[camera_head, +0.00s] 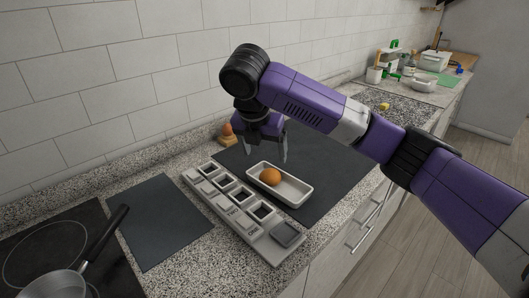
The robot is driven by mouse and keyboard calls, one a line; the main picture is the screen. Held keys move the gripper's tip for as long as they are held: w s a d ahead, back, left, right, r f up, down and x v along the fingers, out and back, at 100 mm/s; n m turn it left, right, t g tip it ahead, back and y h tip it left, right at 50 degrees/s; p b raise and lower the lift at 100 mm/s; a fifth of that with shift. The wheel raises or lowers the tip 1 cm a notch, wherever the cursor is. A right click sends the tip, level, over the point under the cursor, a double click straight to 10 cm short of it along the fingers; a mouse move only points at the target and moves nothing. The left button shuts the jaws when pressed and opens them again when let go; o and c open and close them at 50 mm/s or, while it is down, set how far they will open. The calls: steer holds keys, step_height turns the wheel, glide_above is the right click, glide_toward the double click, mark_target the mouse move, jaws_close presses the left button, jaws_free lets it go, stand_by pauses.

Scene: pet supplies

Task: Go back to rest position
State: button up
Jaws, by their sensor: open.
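My gripper (264,150) points down above the dark mat (323,171), near the wall. Its jaws are open and I see nothing between them. Part of the gripper is hidden by my own wrist. A white rectangular tray (292,195) sits on the dark mat in front of the gripper. A round orange item (271,176) lies in the tray, toward its left end. The gripper is apart from the tray and the item.
A grey rack with several compartments (273,254) stands left of the tray. A small orange-topped object (227,134) stands by the wall. Another dark mat (163,222) and a pan (57,285) on a black cooktop are at left. Containers (433,60) crowd the far counter.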

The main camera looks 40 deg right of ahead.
stand_by(0.4)
steer(key=w+a+r+m+t+y, duration=0.1)
steer(key=w+a+r+m+t, duration=0.3)
steer(key=w, duration=0.4)
steer(key=a+r+m+t+y, duration=0.4)
steer(key=a+m+t, duration=0.15)
steer(key=a, duration=0.35)
steer(key=a+r+m+t+y, duration=0.35)
steer(key=a+t, duration=0.25)
steer(key=a, duration=0.3)
steer(key=s+f+m+g+h, duration=0.1)
steer(key=s+f+m, duration=0.2)
steer(key=s+f, duration=0.5)
steer(key=s+d+f+m+h, duration=0.1)
steer(key=s+f+m, duration=0.3)
steer(key=s, duration=2)
steer(key=s+d+f+m+g+h, duration=0.1)
steer(key=s+f+m+h, duration=0.1)
steer(key=s+f, duration=1.1)
steer(key=s+m, duration=0.1)
steer(key=s, duration=0.3)
steer(key=shift+m+g+h, duration=0.3)
steer(key=shift+g+h, duration=0.05)
steer(key=shift+f, duration=0.1)
